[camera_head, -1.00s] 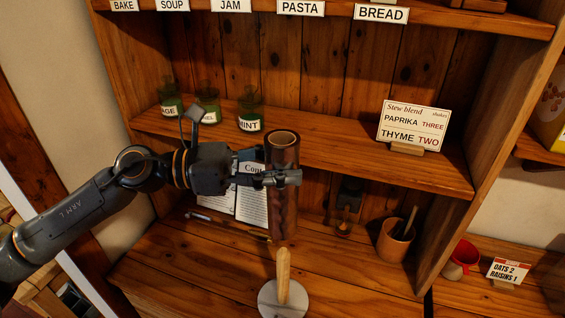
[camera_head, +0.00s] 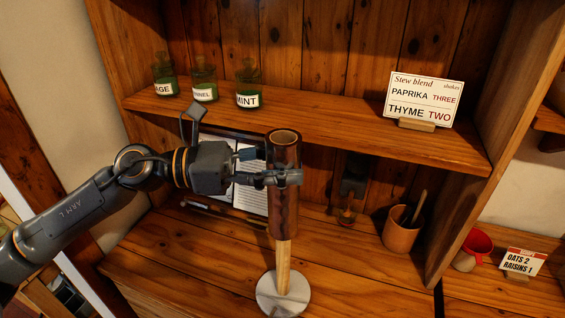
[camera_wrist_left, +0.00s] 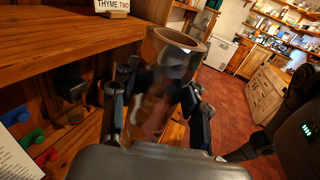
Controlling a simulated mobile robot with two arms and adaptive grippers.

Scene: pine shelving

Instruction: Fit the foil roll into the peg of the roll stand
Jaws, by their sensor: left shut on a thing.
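The foil roll (camera_head: 284,205) is a dark, coppery brown tube with an open top. My left gripper (camera_head: 283,177) is shut on its upper part and holds it upright. The roll stand has a round pale base (camera_head: 298,298) and a light wooden peg (camera_head: 283,266) on the shelf's lower board. The roll's lower end is in line with the peg and covers its tip. I cannot tell whether the tip is inside the roll or behind it. In the left wrist view the roll (camera_wrist_left: 178,62) shows its open end between the fingers.
Green jars (camera_head: 247,90) and a recipe card (camera_head: 420,100) stand on the upper shelf. A printed page (camera_head: 250,195) is behind my left gripper. The board around the base is clear.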

